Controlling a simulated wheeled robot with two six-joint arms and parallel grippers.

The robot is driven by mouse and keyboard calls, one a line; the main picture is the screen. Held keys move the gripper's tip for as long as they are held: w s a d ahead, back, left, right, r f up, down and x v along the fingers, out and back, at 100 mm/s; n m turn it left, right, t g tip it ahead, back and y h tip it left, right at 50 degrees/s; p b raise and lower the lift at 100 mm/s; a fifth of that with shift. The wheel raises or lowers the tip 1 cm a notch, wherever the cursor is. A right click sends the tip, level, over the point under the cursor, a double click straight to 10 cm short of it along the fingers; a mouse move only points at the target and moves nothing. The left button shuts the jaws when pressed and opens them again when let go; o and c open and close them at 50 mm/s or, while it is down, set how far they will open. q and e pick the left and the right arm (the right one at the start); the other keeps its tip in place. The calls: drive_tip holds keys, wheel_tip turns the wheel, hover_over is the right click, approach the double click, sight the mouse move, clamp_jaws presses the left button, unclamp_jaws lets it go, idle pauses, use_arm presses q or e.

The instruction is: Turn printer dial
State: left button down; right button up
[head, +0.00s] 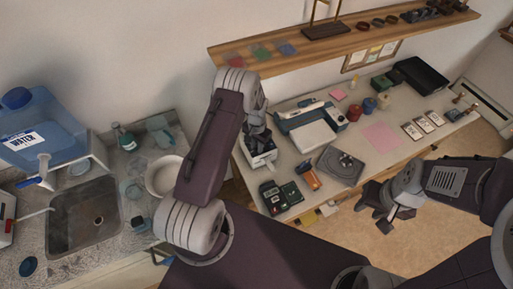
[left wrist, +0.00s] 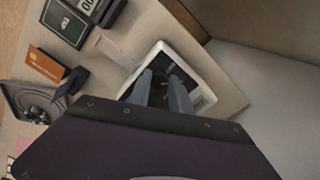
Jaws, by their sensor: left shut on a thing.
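A small white device with a dark top, seemingly the printer (head: 262,159), stands at the left end of the work table. It also shows in the left wrist view (left wrist: 207,87), with a small grey display on its near edge. My left gripper (head: 258,139) reaches down onto it and is shut on its dark dial (left wrist: 172,71). In the left wrist view the two grey fingers (left wrist: 164,84) point into the dark top, and the fingers partly hide the dial. My right gripper (head: 384,207) is open and empty, over the floor in front of the table.
The table (head: 402,160) also holds a blue-grey and white machine (head: 308,127), a dark disc device (head: 341,166), an orange box (head: 308,177) and dark green boxes (head: 290,192). A wooden shelf (head: 350,38) hangs above. A sink (head: 85,215) is at the left.

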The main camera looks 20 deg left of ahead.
use_arm(q)
drive_tip(key=n+b, duration=0.2)
drive_tip(key=n, duration=0.2)
drive_tip(key=shift+w+n, duration=0.15)
drive_tip(key=shift+n, duration=0.15)
drive_tip(key=shift+d+n+b, duration=0.1)
drive_tip(key=shift+n+b, duration=0.65)
drive_tip(key=shift+n, duration=1.15)
drive_tip(key=shift+w+r, duration=0.1)
drive_tip(key=c, duration=1.2)
unclamp_jaws()
wheel_tip(320, 180, up, 9)
drive_tip(key=shift+b, duration=1.05)
